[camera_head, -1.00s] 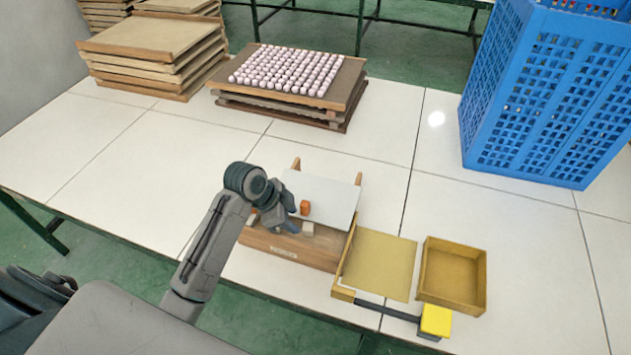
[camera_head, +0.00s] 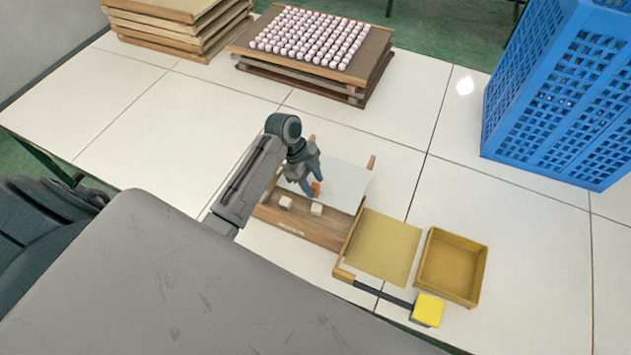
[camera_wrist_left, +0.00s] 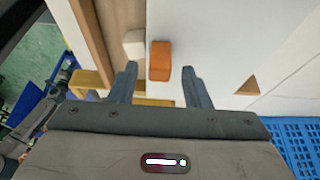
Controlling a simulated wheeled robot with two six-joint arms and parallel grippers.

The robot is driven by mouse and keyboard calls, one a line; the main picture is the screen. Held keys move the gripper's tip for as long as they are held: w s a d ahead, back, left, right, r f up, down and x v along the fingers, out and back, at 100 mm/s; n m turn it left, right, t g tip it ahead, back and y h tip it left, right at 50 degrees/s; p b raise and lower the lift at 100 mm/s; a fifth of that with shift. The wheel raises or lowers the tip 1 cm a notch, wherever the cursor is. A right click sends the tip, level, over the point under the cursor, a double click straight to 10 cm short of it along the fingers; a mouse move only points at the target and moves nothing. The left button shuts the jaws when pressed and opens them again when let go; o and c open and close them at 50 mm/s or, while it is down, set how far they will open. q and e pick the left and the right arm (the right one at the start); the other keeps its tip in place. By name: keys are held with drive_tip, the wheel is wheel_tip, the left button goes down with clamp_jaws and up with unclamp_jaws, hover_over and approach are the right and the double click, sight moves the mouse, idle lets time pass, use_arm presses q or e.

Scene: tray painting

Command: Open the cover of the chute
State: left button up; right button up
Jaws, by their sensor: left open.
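The chute is a low wooden box (camera_head: 325,233) on the white table, with a thin white cover (camera_head: 345,186) over its far part. An orange block-like handle (camera_head: 316,188) sits on the cover near its front edge. My left gripper (camera_head: 309,184) is over the cover at this handle, open, and partly hides it. In the left wrist view the orange handle (camera_wrist_left: 160,60) appears between the two spread fingers, around their tips; whether they touch it I cannot tell. My right gripper is not in view.
Two small pale blocks (camera_head: 316,209) lie in the chute's uncovered front part. A yellow flat panel (camera_head: 383,247) and an open yellow box (camera_head: 480,274) stand at right. Stacked trays with pale pieces (camera_head: 262,56) stand behind. A blue crate (camera_head: 545,110) is at far right.

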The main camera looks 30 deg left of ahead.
use_arm(q)
drive_tip(key=shift+x, duration=1)
